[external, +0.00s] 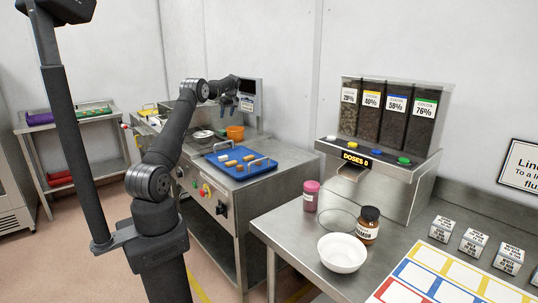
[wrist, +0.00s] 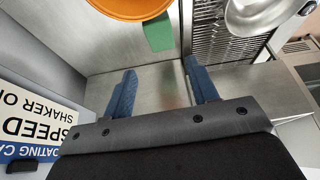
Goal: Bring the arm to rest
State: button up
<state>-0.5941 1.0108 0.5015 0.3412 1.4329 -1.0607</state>
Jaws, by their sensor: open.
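My gripper (wrist: 160,88) is open in the wrist view, its two blue fingers apart with bare steel surface between them and nothing held. In the external view my gripper (external: 228,104) hangs at the end of my raised arm, above the back of the steel machine table and in front of a sign panel (external: 250,88). An orange bowl (external: 235,132) is below it; it also shows at the top of the wrist view (wrist: 130,8), apart from the fingers.
A blue tray (external: 228,172) with several bars sits on the machine table (external: 290,158). A dispenser (external: 385,160), white bowl (external: 342,254), pink-lidded jar (external: 311,197) and brown jar (external: 367,226) stand on the right-hand bench.

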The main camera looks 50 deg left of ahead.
aim_at(223, 130)
jog(key=shift+f, duration=0.1)
jog(key=x, duration=1.2)
jog(key=shift+r, duration=1.9)
jog(key=shift+f, duration=0.1)
